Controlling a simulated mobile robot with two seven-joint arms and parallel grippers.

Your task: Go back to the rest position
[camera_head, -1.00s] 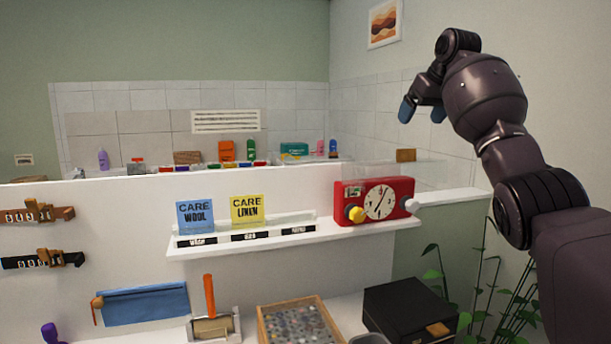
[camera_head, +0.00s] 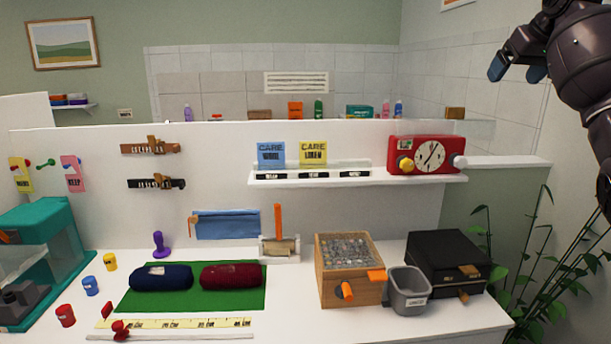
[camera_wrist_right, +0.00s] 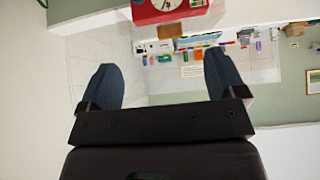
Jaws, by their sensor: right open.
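My right gripper (camera_head: 517,70) is raised at the upper right of the head view, in the air above and to the right of the red timer. In the right wrist view its two blue-grey fingers (camera_wrist_right: 163,85) stand wide apart with nothing between them. That wrist view shows the room upside down. My right arm comes in from the right edge of the head view and is partly cut off by the frame. My left gripper is not in view.
Below are a red timer (camera_head: 427,155) on a shelf, a black box (camera_head: 447,262), a grey bin (camera_head: 408,290) and a wooden box of beads (camera_head: 349,268). Two rolled cloths, navy (camera_head: 161,278) and maroon (camera_head: 231,276), lie on a green mat (camera_head: 190,303). A plant (camera_head: 545,250) stands right.

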